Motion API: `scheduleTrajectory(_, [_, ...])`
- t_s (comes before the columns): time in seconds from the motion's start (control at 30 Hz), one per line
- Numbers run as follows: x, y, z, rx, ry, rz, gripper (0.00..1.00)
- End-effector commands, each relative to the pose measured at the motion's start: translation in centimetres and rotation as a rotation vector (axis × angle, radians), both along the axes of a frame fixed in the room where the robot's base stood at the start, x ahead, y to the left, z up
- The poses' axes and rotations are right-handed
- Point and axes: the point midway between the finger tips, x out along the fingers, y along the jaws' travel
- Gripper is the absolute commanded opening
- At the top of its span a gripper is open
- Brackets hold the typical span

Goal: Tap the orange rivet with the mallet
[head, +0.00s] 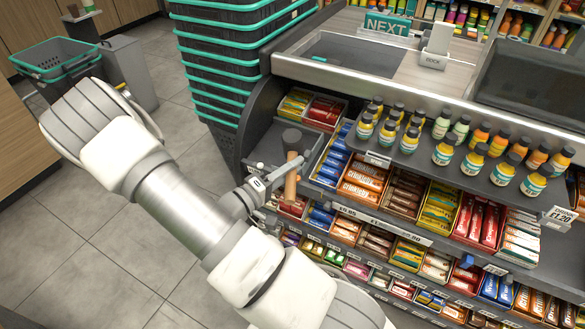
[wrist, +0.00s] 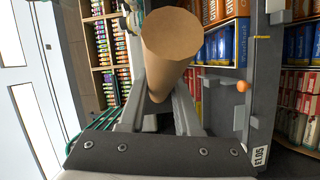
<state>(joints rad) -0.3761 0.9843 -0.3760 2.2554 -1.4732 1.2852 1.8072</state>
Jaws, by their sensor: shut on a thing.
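My gripper (head: 284,188) is shut on the wooden handle of the mallet (head: 291,180). The handle points down, with the dark grey mallet head above the gripper, in front of the left end of the candy shelves. In the wrist view, the pale brown handle end (wrist: 172,50) fills the space between my fingers (wrist: 157,112) and hides the mallet head. The orange rivet (wrist: 242,86) shows as a small round knob on a grey upright panel, to the right of the handle and apart from it. I cannot make out the rivet clearly in the head view.
A grey shelf (head: 262,158) lies close behind the gripper. Candy boxes (head: 365,180) fill the shelves to the right, with several bottles (head: 445,150) above. Stacked baskets (head: 215,75) stand behind on the left. The tiled floor (head: 95,255) at left is clear.

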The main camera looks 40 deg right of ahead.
Motion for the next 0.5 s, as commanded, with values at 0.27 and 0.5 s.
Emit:
scheduleTrajectory(0.27, [0.2,-0.5,-3.1,-0.003,-0.001,-0.001,0.00])
scheduleTrajectory(0.5, [0.4,-1.0,-6.0,-0.004,-0.001,-0.002,0.00])
